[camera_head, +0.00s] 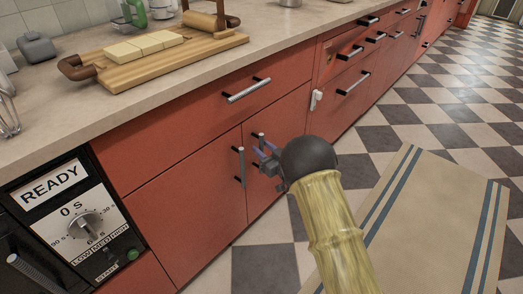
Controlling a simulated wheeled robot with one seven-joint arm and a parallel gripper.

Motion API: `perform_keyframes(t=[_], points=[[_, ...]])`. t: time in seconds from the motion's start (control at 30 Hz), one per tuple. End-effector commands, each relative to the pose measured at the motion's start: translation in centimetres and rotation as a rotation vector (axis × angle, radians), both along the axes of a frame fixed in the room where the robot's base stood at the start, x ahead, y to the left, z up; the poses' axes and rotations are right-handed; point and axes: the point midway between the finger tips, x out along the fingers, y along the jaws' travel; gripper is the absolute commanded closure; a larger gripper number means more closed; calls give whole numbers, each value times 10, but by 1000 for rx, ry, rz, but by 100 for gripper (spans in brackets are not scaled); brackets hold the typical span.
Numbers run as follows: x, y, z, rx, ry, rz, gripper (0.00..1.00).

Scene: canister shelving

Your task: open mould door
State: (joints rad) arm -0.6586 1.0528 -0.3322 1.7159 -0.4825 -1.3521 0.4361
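My gripper (264,156) is in front of the red lower cabinet doors, close to the right door's upright handle (258,138). It overlaps that handle in the picture; I cannot tell whether it touches it, and its fingers are too small to show a gap. No door is marked as a mould door. A black machine (14,222) at the lower left has a "READY" display (48,184), a dial (84,224) and a green start button (134,255). A dark bar handle (36,272) shows on it, cut off by the picture's edge. The cabinet doors look shut.
The counter (190,64) above holds a wooden board (165,64) with pale blocks, a rolling pin (203,22) and a grey container (36,47). Drawer handles stick out along the front. A striped rug (430,215) lies on the checkered floor, which is clear.

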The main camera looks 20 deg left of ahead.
Motion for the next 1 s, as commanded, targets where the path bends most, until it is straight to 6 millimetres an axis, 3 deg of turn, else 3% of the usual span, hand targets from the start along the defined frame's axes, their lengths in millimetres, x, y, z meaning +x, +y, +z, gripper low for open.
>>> perform_keyframes(t=[0.13,0.4,0.43,0.6,1.0], points=[[6,10,-1,0,0,2,66],[7,11,0,0,1,0,66],[7,11,0,0,1,0,68],[7,11,0,0,1,0,100],[4,10,0,0,2,3,100]])
